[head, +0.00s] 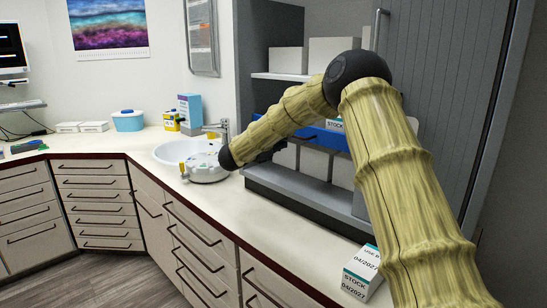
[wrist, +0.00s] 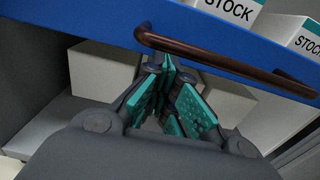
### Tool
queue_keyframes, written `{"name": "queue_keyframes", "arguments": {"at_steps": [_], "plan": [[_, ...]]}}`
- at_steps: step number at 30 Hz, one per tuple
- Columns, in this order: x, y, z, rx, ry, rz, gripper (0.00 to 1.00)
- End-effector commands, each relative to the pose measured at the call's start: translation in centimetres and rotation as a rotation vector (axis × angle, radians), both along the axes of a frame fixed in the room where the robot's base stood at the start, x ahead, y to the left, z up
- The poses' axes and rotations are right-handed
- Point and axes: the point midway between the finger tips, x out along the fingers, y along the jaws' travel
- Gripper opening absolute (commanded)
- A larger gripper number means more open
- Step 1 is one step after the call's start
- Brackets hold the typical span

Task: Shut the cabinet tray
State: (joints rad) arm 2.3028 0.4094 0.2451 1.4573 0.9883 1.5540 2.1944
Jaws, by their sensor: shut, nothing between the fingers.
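The cabinet tray (head: 335,139) is blue and sits in the open cabinet above the counter, partly hidden by my arm. In the wrist view its blue front (wrist: 100,22) crosses the top, with a brown bar handle (wrist: 225,60) on it. White STOCK boxes stand in the tray. My gripper (wrist: 168,68) is shut and empty, its teal-padded fingers together near the left end of the handle, just below it. I cannot tell whether they touch the tray. In the head view the fingers do not show clearly. How far the tray stands out is hard to tell.
White boxes (head: 288,60) stand on the upper shelf, and more pale boxes (wrist: 100,72) lie below the tray. A STOCK box (head: 362,273) stands on the counter (head: 255,218) at front right. A sink (head: 172,152) lies left of the cabinet. The front counter is mostly clear.

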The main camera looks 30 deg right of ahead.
Motion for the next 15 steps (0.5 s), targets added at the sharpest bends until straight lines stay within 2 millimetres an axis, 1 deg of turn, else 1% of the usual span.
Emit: {"name": "queue_keyframes", "arguments": {"at_steps": [1, 6, 12, 15], "plan": [[0.1, -1.0, -0.6, 0.001, -0.003, -0.003, 0.0], [0.7, -3.6, -0.5, 0.001, -0.002, -0.003, 0.0], [1.2, -5.5, -0.3, 0.0, -0.001, -0.002, 0.0], [1.4, -6.0, -0.2, 0.0, 0.0, -0.002, 0.0]]}}
